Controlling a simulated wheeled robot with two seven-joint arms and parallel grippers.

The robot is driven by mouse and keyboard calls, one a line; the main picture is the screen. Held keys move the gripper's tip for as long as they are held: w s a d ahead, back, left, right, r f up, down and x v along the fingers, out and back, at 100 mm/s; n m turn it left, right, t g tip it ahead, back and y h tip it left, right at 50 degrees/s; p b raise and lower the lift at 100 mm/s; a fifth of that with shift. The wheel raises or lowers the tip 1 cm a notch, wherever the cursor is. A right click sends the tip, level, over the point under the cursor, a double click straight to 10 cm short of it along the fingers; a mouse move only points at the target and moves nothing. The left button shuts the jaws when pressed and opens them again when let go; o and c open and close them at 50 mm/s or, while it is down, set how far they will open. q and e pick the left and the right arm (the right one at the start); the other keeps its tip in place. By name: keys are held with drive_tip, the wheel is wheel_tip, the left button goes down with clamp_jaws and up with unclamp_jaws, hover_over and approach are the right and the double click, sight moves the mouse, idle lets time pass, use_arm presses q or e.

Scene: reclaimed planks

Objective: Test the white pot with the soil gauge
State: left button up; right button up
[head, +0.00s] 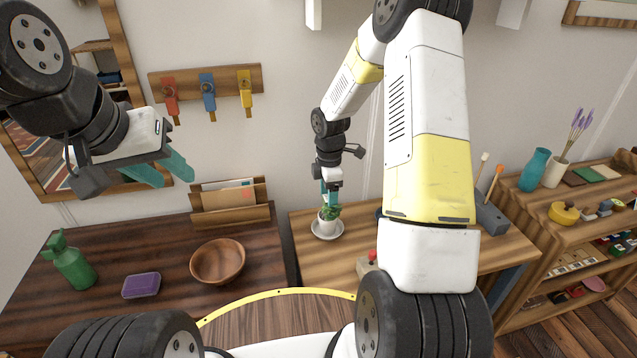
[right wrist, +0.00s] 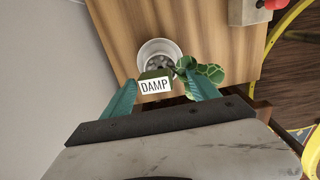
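The white pot (head: 328,226) with a small green plant stands on a light saucer (head: 326,234) on the right-hand wooden table. In the right wrist view, the pot (right wrist: 158,45) is open towards me with grey pebbles inside. My right gripper (head: 330,197) points down at the pot. Its teal fingers (right wrist: 160,78) are on either side of the soil gauge (right wrist: 155,76), which appears held. The gauge has a green body and a white label reading DAMP. Its lower end is hidden. My left gripper (head: 168,172) is open and empty, raised at the left.
On the dark table are a green spray bottle (head: 70,262), a purple block (head: 141,286), a wooden bowl (head: 218,262) and a letter rack (head: 230,204). A grey holder (head: 490,218) stands at the right. My right arm hides part of the right-hand table.

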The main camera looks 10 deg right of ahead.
drive_tip(key=shift+r, duration=3.9)
wheel_tip(320, 180, up, 9)
